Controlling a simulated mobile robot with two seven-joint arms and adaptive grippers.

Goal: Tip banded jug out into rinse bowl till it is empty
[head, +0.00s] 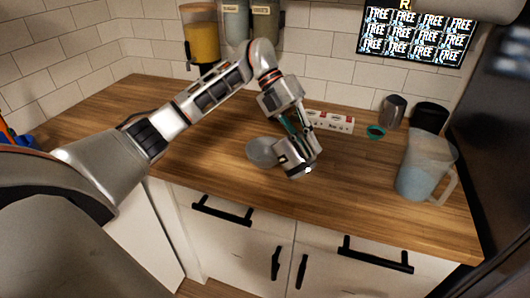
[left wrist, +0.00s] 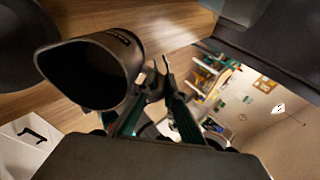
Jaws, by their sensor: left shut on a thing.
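My left gripper (head: 306,139) is shut on the banded jug (head: 296,158), a metal jug with a dark band, and holds it over the middle of the counter. The jug is tilted on its side. In the left wrist view the gripper (left wrist: 157,88) grips the jug (left wrist: 126,50) on its handle side, and the wide mouth shows a dark inside; I cannot tell whether liquid is in it. The grey rinse bowl (head: 260,152) sits on the counter just left of the jug, partly hidden by it. No stream of liquid shows. My right gripper is out of view.
A clear pitcher (head: 418,172) with bluish liquid stands at the right. Behind it are a metal cup (head: 393,111), a black container (head: 430,116) and a small teal ring (head: 376,132). The wooden counter (head: 215,160) is clear left of the bowl.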

